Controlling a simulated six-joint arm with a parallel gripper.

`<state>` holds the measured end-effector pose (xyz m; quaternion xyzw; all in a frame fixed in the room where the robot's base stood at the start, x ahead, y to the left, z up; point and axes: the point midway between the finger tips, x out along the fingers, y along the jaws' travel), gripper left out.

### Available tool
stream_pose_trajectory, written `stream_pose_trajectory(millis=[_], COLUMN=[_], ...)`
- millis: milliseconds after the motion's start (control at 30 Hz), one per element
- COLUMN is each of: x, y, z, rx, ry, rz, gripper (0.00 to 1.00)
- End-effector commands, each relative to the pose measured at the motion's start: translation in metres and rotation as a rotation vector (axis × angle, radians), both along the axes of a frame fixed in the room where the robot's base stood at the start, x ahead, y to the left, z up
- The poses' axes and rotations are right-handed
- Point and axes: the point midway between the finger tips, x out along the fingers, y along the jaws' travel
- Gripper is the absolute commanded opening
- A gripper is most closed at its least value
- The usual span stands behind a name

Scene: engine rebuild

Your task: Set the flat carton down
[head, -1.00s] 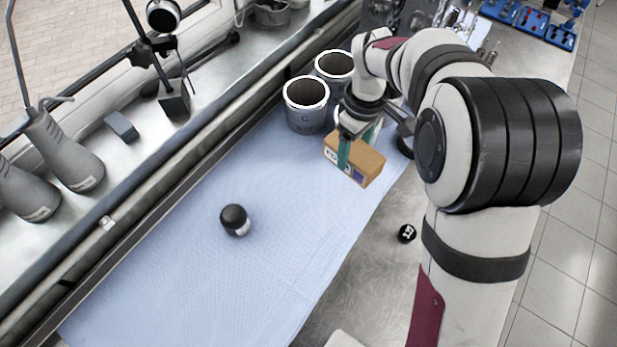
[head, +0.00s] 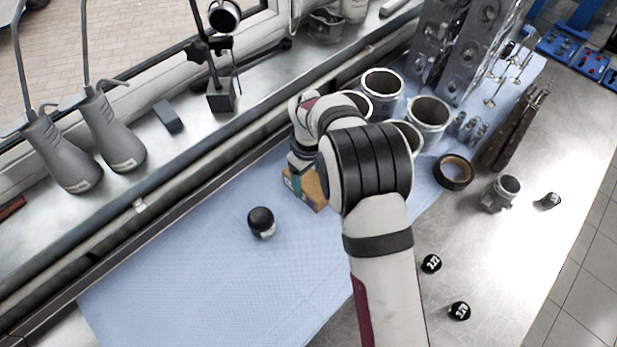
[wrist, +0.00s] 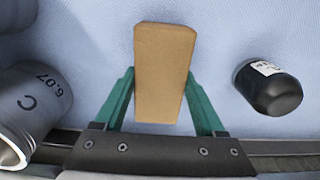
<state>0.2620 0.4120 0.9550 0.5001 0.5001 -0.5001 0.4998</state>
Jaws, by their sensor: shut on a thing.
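The flat carton (head: 311,187) is a small brown box, partly hidden behind my arm in the head view. My gripper (head: 297,180) is shut on it, with a green finger on either side. In the wrist view the carton (wrist: 163,72) sits upright in the picture between the two green fingertips of my gripper (wrist: 162,85). The blue cloth (wrist: 220,40) lies beyond it. I cannot tell whether the carton touches the cloth.
Grey cylinders (head: 382,90) stand behind my arm. A tape roll (head: 453,172) and black round pieces (head: 431,264) lie to the right. The cloth's front left is clear.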

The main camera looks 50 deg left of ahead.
Motion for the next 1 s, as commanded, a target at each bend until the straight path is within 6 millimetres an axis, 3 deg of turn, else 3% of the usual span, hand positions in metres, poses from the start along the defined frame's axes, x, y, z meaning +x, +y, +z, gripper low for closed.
stream_pose_trajectory(millis=[267,300,400,700,767,1000], x=[0.000,0.000,0.000,0.001,0.001,0.001], y=[0.000,0.000,0.000,0.000,0.001,0.001], z=[-0.003,-0.002,-0.002,0.004,0.015,0.083], rx=[0.000,0.000,0.000,0.002,0.003,0.004], ry=[0.000,0.000,0.000,-0.001,-0.002,-0.003], rz=[0.000,0.000,0.000,-0.001,-0.001,0.000], gripper=[0.02,0.79,0.97,1.00,1.00,1.00])
